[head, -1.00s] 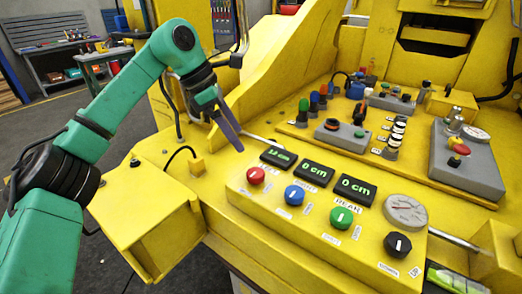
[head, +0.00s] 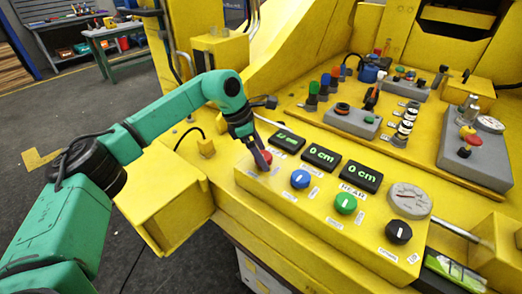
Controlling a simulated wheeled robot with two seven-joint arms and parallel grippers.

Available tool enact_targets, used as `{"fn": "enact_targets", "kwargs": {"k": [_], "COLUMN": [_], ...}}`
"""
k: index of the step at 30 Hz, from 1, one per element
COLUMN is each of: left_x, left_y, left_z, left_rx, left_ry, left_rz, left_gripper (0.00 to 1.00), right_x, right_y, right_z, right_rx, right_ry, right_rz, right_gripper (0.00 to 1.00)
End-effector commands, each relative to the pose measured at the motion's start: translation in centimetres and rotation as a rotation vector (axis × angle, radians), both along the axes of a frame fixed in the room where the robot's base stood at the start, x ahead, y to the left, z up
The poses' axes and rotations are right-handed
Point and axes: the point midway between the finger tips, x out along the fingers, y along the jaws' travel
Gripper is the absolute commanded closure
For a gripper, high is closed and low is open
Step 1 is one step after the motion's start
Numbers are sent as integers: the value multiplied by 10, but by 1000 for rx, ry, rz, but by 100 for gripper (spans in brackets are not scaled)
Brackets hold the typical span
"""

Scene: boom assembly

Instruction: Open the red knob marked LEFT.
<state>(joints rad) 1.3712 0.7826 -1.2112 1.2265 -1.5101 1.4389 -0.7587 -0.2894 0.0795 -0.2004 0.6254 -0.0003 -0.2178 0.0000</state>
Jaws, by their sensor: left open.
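The red knob (head: 266,156) is the leftmost of the knobs on the yellow control box (head: 325,212). My left gripper (head: 264,163) comes in from the left and points down at the red knob, with its fingers right at it and partly covering it. The fingers are open; whether they touch the knob I cannot tell. The label by the red knob is too small to read. My right gripper is not in view.
A blue knob (head: 300,179), a green knob (head: 345,203) and a black knob (head: 398,231) run to the right on the same box. Displays, including a middle one (head: 322,157), stand behind them. A round gauge (head: 409,200) sits at the right.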

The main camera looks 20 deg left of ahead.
Motion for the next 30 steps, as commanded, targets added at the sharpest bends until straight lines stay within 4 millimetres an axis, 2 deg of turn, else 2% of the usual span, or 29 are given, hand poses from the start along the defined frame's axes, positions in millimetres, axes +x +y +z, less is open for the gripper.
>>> {"fn": "enact_targets", "kwargs": {"k": [2,3,5,9,20,30], "left_x": [0,0,0,0,0,-1], "left_y": [0,0,0,0,0,-1], "left_z": [0,0,0,0,1,0], "left_rx": [0,0,0,0,-1,-2], "left_ry": [0,0,0,0,-2,-4], "left_rz": [0,0,0,0,44,257], "left_gripper": [9,17,40,93,95,95], "right_x": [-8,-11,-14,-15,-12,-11], "right_y": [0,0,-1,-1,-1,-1], "right_z": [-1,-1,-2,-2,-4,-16], "right_rx": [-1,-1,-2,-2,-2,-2], "right_ry": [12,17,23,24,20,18], "right_rz": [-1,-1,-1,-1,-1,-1], "right_gripper": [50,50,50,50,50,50]}}
